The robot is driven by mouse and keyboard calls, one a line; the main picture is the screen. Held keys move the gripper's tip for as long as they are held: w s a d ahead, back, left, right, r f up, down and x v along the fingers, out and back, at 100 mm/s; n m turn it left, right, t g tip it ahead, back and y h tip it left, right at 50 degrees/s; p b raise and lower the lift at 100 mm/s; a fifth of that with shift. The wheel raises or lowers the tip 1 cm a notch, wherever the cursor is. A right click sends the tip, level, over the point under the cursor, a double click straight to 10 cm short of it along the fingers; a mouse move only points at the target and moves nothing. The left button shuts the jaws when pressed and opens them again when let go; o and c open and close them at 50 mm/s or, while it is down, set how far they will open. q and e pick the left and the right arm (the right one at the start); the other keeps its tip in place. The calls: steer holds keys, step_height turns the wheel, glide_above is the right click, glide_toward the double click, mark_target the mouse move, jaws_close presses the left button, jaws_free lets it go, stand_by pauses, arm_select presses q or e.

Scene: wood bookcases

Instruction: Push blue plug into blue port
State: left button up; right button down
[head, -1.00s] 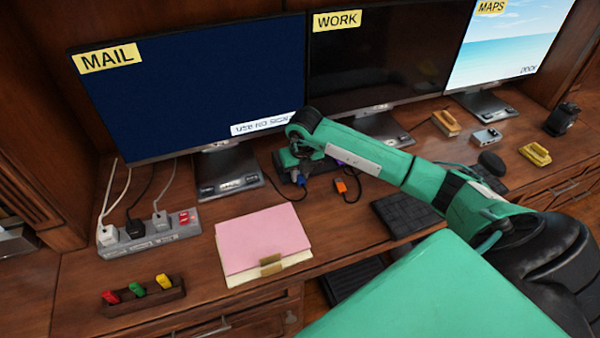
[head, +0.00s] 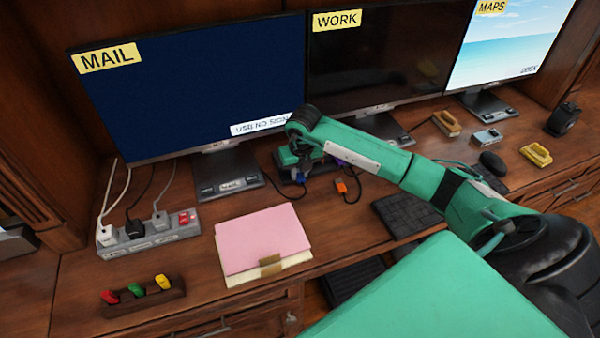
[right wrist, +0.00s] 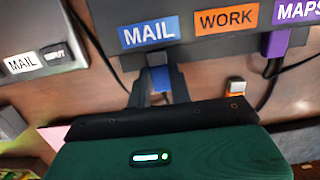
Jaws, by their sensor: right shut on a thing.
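My right gripper (right wrist: 158,92) is shut on the blue plug (right wrist: 160,79), which shows between its fingertips in the right wrist view. The plug's tip meets the front edge of the dark port box (right wrist: 200,52), right below its blue MAIL label (right wrist: 149,33). The blue port itself is hidden, and I cannot tell how deep the plug sits. In the head view the right gripper (head: 300,168) is low over the desk between the left and middle monitors, with a bit of the blue plug (head: 300,180) below it. My left gripper is not in view.
A purple plug (right wrist: 277,44) is at the box's MAPS slot. An orange plug (head: 341,187) lies loose on the desk, right of the gripper. The left monitor's stand (head: 228,175) is close on the left. A pink folder (head: 262,238) lies in front.

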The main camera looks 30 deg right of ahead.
steer(key=shift+w+d+f, duration=0.1)
steer(key=shift+w+d, duration=0.1)
steer(key=shift+w, duration=0.15)
steer(key=shift+s+a+f, duration=0.1)
steer(key=shift+s, duration=0.3)
steer(key=shift+w+a+b, duration=0.1)
steer(key=shift+a+b, duration=0.15)
steer(key=shift+b, duration=0.05)
stand_by(0.6)
steer(key=shift+d, duration=0.25)
